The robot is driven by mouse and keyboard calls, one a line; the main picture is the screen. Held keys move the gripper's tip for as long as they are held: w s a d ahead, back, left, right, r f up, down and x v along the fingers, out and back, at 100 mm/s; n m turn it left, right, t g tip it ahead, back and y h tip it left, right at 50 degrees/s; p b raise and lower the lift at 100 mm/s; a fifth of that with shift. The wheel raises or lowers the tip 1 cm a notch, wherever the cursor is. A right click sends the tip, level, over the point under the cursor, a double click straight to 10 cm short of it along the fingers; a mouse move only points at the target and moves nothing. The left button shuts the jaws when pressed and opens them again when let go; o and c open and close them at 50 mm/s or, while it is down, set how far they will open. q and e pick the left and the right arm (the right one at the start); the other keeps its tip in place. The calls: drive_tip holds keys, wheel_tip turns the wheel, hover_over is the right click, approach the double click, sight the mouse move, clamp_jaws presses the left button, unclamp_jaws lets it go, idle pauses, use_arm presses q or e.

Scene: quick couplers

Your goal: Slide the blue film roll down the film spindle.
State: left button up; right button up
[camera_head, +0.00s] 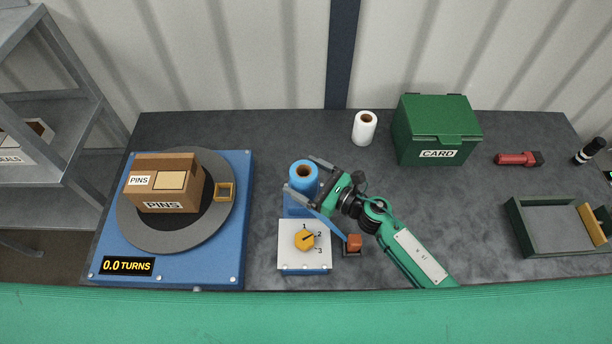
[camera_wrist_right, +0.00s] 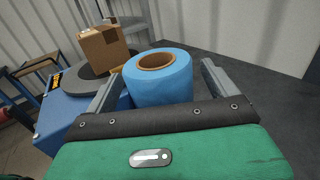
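The blue film roll (camera_head: 303,176) stands upright with a brown core at its top, above a blue base near the middle of the table. It also shows in the right wrist view (camera_wrist_right: 160,85). The film spindle cannot be made out; the roll hides whatever is beneath it. My right gripper (camera_head: 304,175) reaches in from the right with its fingers on either side of the roll. In the right wrist view it looks open, with a visible gap between the roll and the right finger. My left gripper is not in view.
A white panel with a yellow dial (camera_head: 305,240) sits in front of the roll, an orange block (camera_head: 354,242) beside it. A turntable (camera_head: 128,224) bearing a PINS carton (camera_head: 165,190) is left. A white roll (camera_head: 364,128) and green CARD box (camera_head: 437,125) stand behind.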

drive_tip(key=shift+f, duration=0.1)
drive_tip(key=shift+s+d, duration=0.1)
drive_tip(key=shift+d, duration=0.15)
drive_tip(key=b+v, duration=0.6)
drive_tip(key=v, duration=0.7)
drive_tip(key=shift+s+d, duration=0.15)
